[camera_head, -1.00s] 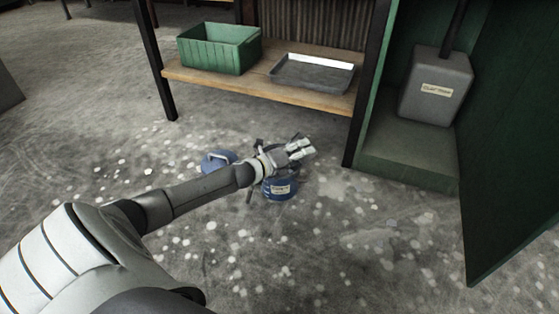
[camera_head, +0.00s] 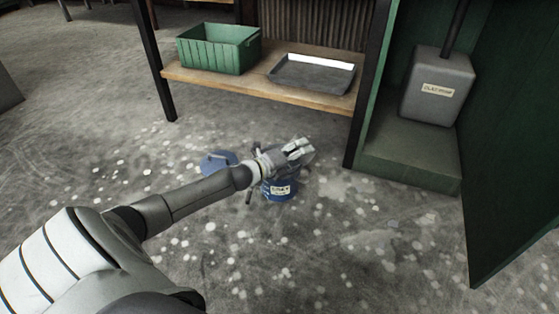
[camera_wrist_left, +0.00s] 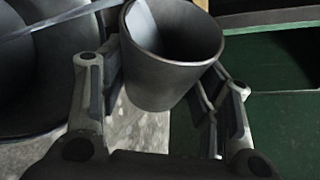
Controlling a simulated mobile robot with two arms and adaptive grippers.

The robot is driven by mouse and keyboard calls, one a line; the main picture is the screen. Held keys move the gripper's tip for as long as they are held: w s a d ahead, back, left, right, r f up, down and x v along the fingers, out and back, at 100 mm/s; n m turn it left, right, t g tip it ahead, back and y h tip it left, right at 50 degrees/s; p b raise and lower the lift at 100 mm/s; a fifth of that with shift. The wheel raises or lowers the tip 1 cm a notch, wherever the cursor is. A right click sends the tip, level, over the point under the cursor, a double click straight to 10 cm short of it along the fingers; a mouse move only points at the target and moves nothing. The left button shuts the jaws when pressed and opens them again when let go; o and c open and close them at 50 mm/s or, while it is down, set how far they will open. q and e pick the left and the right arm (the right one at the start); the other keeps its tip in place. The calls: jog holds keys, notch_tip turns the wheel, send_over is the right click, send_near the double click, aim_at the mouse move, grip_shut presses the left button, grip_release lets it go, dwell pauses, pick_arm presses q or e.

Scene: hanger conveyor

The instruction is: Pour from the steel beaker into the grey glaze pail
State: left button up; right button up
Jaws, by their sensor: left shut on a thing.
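My left gripper (camera_head: 296,152) is above the blue pail (camera_head: 281,191) on the floor, its fingertips pointing right. The pail has a white label, hard to read, and the gripper and wrist hide most of its top. In the left wrist view the steel beaker (camera_wrist_left: 170,78) is between the fingers, which are shut on it. The beaker's mouth faces up in that picture, with a pale patch inside; I cannot tell whether that is liquid. A large dark round vessel (camera_wrist_left: 30,105), seemingly the pail, is left of the beaker. My right gripper is not in view.
A blue round lid-like piece (camera_head: 217,163) lies left of the pail. A low wooden shelf (camera_head: 225,87) behind holds a green crate (camera_head: 215,52) and a grey tray (camera_head: 312,76). A green cabinet (camera_head: 410,160) with a grey labelled container (camera_head: 437,88) stands right. The front floor is clear.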

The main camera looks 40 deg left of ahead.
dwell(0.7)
pick_arm(q)
jog(key=shift+f+n+b, duration=0.15)
jog(key=shift+n+b, duration=0.15)
jog(key=shift+b, duration=0.3)
jog(key=shift+a, duration=0.1)
jog(key=shift+t, duration=0.3)
jog(key=shift+a+f+n+b, duration=0.1)
jog(key=shift+a+n+b, duration=0.05)
jog(key=shift+n+b, duration=0.45)
jog(key=shift+t+h+b, duration=0.3)
dwell(0.5)
jog(key=shift+s+a+f+n+b, duration=0.1)
jog(key=shift+f+n+b, duration=0.1)
jog(key=shift+n+b, duration=0.15)
